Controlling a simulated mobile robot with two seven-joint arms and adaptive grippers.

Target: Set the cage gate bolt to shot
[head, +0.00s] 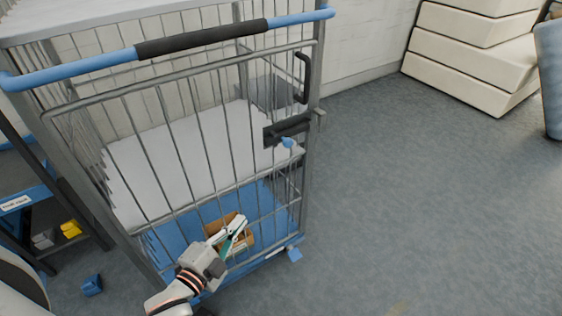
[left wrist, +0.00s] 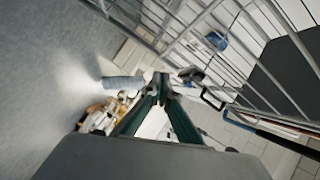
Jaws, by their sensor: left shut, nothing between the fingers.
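The wire cage gate (head: 180,135) stands upright across the front of the cage. Its bolt (head: 287,130) is a dark housing on the gate's right side, with a small blue knob (head: 288,143) below it. I cannot tell from this view whether the bolt is shot. A black loop handle (head: 304,78) sits above the bolt. My left gripper (head: 238,226) is shut and empty, in front of the gate's lower part, below and left of the bolt and apart from it. Its shut fingertips also show in the left wrist view (left wrist: 161,84). My right gripper is not in view.
The cage has a blue push bar (head: 100,63) with a dark grip. A brown carton (head: 213,230) is on the cage's blue base (head: 172,243), partly hidden by my gripper. Pale stacked blocks (head: 470,52) stand at the back right. The floor right of the cage is clear.

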